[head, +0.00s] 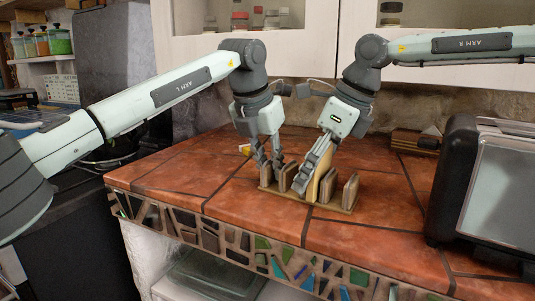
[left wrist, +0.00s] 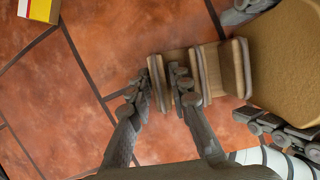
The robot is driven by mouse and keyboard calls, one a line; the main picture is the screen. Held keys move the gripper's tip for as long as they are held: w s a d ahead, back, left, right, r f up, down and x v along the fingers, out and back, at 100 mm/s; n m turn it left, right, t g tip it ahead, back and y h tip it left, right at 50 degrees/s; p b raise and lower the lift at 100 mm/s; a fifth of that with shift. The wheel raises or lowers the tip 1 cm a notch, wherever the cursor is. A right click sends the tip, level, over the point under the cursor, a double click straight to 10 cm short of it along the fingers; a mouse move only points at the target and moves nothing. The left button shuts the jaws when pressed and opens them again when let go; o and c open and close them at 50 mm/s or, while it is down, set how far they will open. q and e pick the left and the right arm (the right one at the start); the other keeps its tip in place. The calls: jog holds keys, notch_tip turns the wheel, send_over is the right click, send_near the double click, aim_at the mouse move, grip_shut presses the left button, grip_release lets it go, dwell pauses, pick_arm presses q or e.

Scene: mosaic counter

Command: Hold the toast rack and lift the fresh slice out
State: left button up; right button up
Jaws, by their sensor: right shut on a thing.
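The wooden toast rack (head: 343,209) stands on the tiled counter, with several upright brown pieces (head: 350,192) along its base. It also shows in the left wrist view (left wrist: 243,68). A pale tan slice (head: 327,186) stands upright at the rack's middle, higher than the pieces beside it; it looks large in the left wrist view (left wrist: 290,55). I cannot tell whether its lower edge is clear of the base. My right gripper (head: 313,180) is shut on the slice. My left gripper (head: 268,172) is open, its fingers (left wrist: 162,82) on either side of the rack's left end piece.
A dark appliance with a glass front (head: 500,190) stands at the right. A small brown box (head: 415,142) lies at the back. A yellow, white and red item (head: 245,150) lies behind my left gripper. The counter's left part is clear; its front edge has mosaic.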

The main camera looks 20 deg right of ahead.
pick_arm(q)
jog(key=shift+f, duration=0.1)
jog(key=shift+c, duration=0.6)
grip_shut()
jog(key=o, duration=0.5)
grip_release()
jog(key=shift+o, duration=0.2)
grip_shut()
